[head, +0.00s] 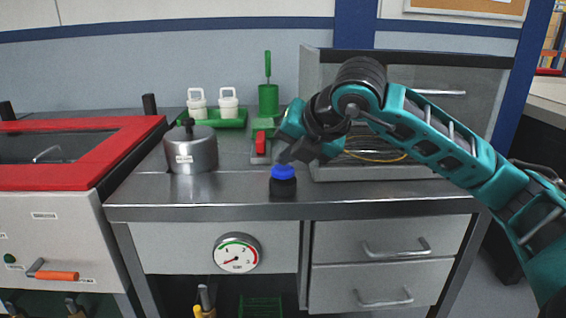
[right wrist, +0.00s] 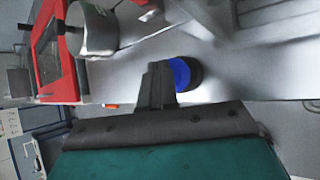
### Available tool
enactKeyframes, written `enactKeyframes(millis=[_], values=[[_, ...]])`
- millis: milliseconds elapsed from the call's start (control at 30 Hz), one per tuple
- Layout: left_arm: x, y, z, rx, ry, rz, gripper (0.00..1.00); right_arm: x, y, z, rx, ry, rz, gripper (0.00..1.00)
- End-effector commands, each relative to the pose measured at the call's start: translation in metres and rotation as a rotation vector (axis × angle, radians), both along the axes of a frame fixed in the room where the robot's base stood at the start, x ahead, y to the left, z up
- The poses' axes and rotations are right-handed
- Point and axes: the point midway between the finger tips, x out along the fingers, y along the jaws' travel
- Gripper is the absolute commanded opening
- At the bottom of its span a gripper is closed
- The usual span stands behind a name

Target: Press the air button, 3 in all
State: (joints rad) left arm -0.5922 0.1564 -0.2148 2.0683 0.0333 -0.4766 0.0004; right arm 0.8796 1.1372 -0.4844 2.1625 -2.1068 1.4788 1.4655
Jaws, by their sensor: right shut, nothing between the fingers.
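The air button (head: 283,181) has a blue cap on a black round base and stands near the front edge of the steel bench. My right gripper (head: 283,158) is shut and empty, its fingertips just above and close to the blue cap in the head view. In the right wrist view the shut fingers (right wrist: 157,70) overlap the left side of the blue cap (right wrist: 180,73). I cannot tell whether they touch it. My left gripper is not in view.
A metal pot (head: 190,150) stands left of the button. Behind are a green tray (head: 214,122) with two white containers and a green device with a red lever (head: 260,143). A gauge (head: 237,253) is on the bench front. A red-framed cabinet (head: 120,160) stands left.

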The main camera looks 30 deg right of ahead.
Motion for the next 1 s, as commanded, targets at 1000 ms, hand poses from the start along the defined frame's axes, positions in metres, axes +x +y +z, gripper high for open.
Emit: enactKeyframes(millis=[1000], values=[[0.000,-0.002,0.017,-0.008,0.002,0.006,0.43,0.000,0.000,0.024,0.000,0.001,0.001,0.00]])
